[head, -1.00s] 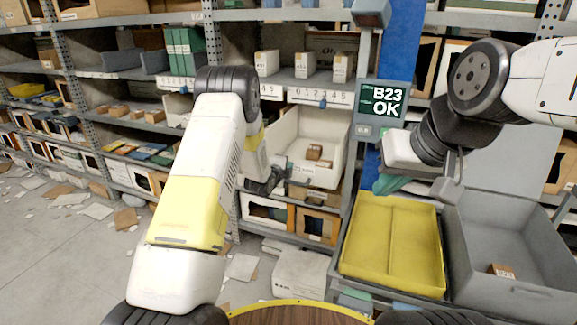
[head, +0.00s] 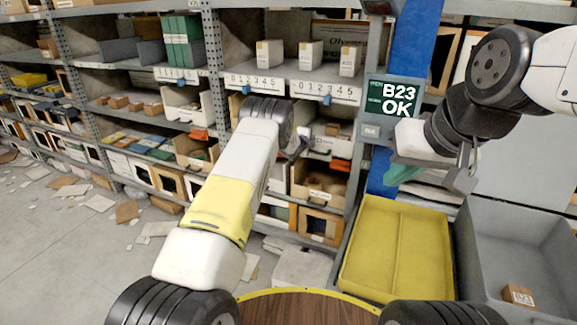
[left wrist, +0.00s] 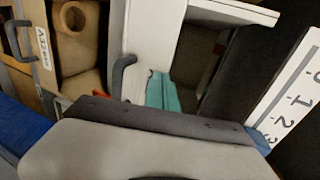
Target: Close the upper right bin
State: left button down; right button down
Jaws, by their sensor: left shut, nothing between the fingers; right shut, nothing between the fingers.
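The upper right bin (head: 330,147) is a white bin with a label, under the numbered shelf strip in the rack. It sits mostly back in its bay; brown boxes inside still show over its front. My left gripper (head: 304,138) is shut and empty at the left part of its front; whether it touches is unclear. In the left wrist view the white bin (left wrist: 143,50) shows sideways with a dark handle, near the teal fingertips (left wrist: 162,93).
A cardboard bin (head: 322,186) sits below the white one. Another bin (head: 192,151) stands out at the left. A post with the B23 OK display (head: 392,97) is right of the bay. A yellow tray (head: 397,246) and a grey tote (head: 520,240) stand at front right.

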pick_arm(q)
jog(key=w, duration=0.1)
jog(key=w+d, duration=0.1)
jog(key=w, duration=0.1)
jog(key=shift+w+r, duration=0.15)
jog(key=shift+w, duration=0.05)
jog(key=shift+r, duration=0.15)
dwell(0.3)
